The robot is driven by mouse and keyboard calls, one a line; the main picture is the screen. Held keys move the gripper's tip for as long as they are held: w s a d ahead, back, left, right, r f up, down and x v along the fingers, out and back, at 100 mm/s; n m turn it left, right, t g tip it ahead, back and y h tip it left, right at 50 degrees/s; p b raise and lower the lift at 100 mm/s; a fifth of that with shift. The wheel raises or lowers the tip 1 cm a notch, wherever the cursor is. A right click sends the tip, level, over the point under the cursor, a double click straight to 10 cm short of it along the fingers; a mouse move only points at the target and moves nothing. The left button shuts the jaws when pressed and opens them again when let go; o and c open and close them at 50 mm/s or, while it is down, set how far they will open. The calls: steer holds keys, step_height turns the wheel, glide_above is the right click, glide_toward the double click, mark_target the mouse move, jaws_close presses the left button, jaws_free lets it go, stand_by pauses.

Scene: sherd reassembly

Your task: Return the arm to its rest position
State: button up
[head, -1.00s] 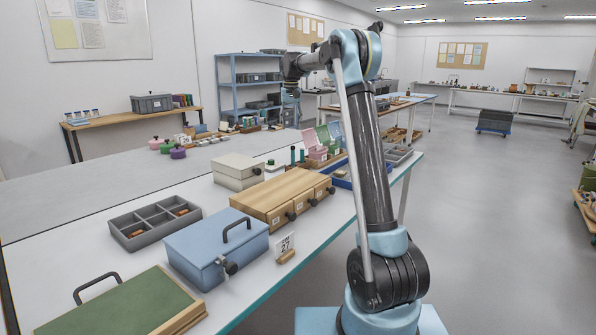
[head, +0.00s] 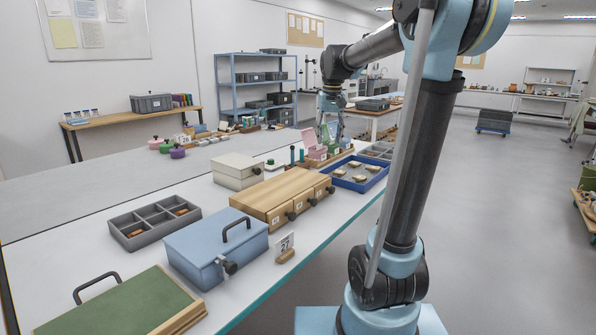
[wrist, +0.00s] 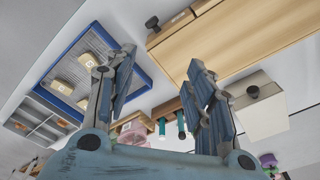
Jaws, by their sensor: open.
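My gripper (head: 331,108) hangs above the far part of the long white table in the head view, with its fingers pointing down. In the wrist view its two fingers (wrist: 160,90) are spread apart with nothing between them, so it is open and empty. My arm rises from the lower right of the head view and bends over toward the table. The gripper is above the table's objects and appears to touch none of them.
Below are a blue tray (head: 356,187) with several sherds, a wooden drawer box (head: 285,187), a cream box (head: 237,171) and a pink box (head: 312,146). Nearer stand a blue lidded box (head: 200,255), a grey divided tray (head: 127,237) and a green-topped box (head: 120,312).

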steer(key=s+d+f, duration=0.4)
steer(key=s+f, duration=0.8)
steer(key=s, duration=0.3)
steer(key=s+d+f+t, duration=0.1)
steer(key=s+d+f, duration=0.3)
steer(key=s+f, duration=0.7)
steer(key=s, duration=0.5)
steer(key=shift+f, duration=0.4)
steer(key=shift+s, duration=0.1)
